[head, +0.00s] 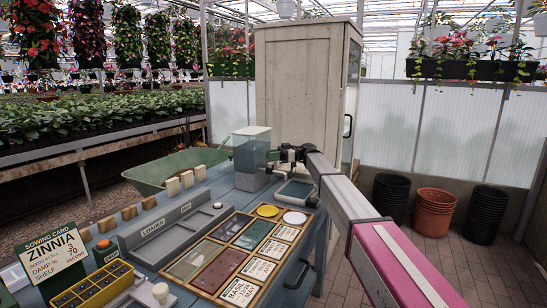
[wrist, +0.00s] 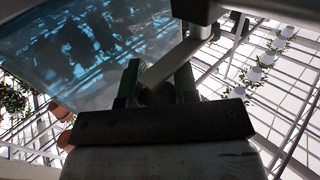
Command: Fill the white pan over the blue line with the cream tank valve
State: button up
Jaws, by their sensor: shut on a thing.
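The tank (head: 251,148) is a clear box on the blue bench, with grey-blue water in its lower part. Its glassy wall (wrist: 85,50) fills the upper left of the wrist view. My gripper (head: 277,156) is at the tank's right side; in the wrist view its two green fingers (wrist: 158,88) are shut on the cream valve lever (wrist: 178,60), which slants up to the right. The lever is hidden in the head view. The white pan (head: 296,203) sits below my gripper, with dark bluish contents. I cannot make out its blue line or any flow.
A wooden frame of seed panels (head: 232,250) and the grey loader tray (head: 165,227) lie on the bench to the left. A yellow seed tray (head: 90,290) and a sowing card (head: 50,245) are at the near left. A green wheelbarrow (head: 172,168) stands behind the bench.

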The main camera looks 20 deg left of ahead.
jog(key=shift+a+n+g+h, duration=0.15)
jog(key=shift+n+g+h, duration=0.25)
jog(key=shift+g, duration=0.1)
jog(key=o, duration=0.9)
jog(key=v, duration=1)
jog(key=shift+w+d, duration=0.25)
jog(key=shift+d, duration=0.05)
